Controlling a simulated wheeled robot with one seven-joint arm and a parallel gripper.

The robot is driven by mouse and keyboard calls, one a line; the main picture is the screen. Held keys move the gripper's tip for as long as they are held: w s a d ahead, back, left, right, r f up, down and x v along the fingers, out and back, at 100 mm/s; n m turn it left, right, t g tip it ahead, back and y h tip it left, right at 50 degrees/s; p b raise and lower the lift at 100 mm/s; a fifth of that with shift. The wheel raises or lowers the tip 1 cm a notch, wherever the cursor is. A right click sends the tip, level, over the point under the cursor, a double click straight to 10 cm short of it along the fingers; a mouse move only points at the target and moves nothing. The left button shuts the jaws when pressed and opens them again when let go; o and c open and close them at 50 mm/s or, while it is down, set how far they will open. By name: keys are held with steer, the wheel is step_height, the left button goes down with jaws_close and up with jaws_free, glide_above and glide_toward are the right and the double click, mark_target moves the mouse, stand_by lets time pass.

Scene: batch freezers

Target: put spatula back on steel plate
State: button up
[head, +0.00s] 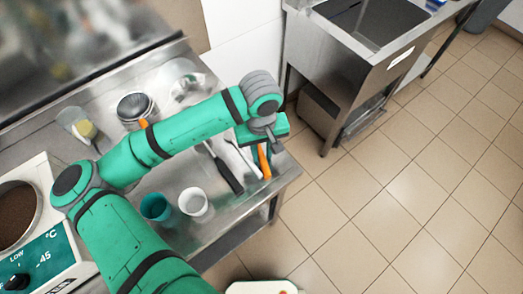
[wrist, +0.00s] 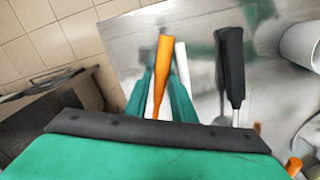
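An orange-handled utensil (head: 264,163) is by the right edge of the steel surface (head: 240,205), partly hidden under my gripper (head: 266,143). In the wrist view the orange handle (wrist: 161,70) runs between the two green fingers of my gripper (wrist: 161,85). The fingers are close to its sides; I cannot tell whether they touch it. Its far end is hidden by the gripper body. Beside it are a white-handled utensil (head: 243,158), also in the wrist view (wrist: 182,62), and a black-handled one (head: 228,174), also in the wrist view (wrist: 230,62). Which one is the spatula is unclear.
A white cup (head: 194,202) and a green cup (head: 155,207) stand near the front edge. Dark bowls (head: 135,106) and a clear container (head: 76,124) are at the back. A batch freezer (head: 45,255) is at left, a steel sink (head: 372,22) at the back right. Tiled floor is clear at right.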

steer(key=shift+r, duration=0.1)
step_height(320, 180, up, 12)
stand_by(0.5)
stand_by(0.4)
